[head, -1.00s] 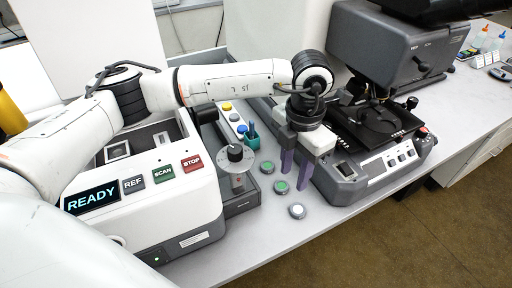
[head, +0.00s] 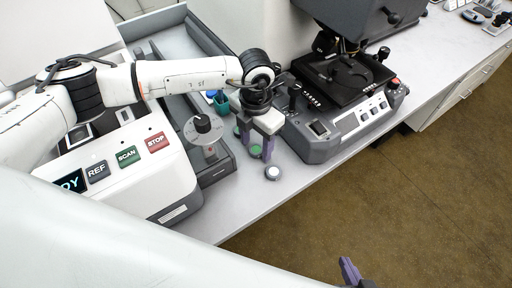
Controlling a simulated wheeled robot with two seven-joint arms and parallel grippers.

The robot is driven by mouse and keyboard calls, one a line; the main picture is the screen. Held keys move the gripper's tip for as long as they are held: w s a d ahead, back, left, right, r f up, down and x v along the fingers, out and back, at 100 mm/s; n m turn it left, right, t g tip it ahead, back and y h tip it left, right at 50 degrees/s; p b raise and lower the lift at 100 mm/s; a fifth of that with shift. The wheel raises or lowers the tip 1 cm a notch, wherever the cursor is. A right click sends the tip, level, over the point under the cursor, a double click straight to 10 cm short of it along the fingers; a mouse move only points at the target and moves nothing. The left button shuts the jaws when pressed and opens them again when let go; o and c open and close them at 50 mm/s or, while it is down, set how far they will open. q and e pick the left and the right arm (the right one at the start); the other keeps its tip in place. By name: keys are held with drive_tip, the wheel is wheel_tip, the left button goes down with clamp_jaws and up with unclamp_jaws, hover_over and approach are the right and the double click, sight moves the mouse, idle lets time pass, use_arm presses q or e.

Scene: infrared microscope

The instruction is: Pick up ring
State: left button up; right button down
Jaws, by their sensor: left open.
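Three small round pieces stand in a row on the bench in the head view: a green-topped one (head: 238,130), a second green-topped one (head: 256,150), and a white-topped one with a grey rim (head: 272,173). I cannot tell which of them, if any, is the ring. My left gripper (head: 257,148) points down with its purple fingers apart, and the middle piece shows between them. I cannot tell whether they touch it. My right gripper (head: 351,272) shows only partly at the bottom edge, over the floor; its jaw state is unclear.
A microscope (head: 345,85) stands right of my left gripper. A teal cup (head: 221,103) stands behind the pieces. The bench front is clear.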

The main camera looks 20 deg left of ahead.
use_arm(q)
drive_tip(key=shift+f, duration=0.1)
drive_tip(key=shift+c, duration=0.3)
drive_tip(key=c, duration=1.1)
drive_tip(key=shift+o, duration=0.2)
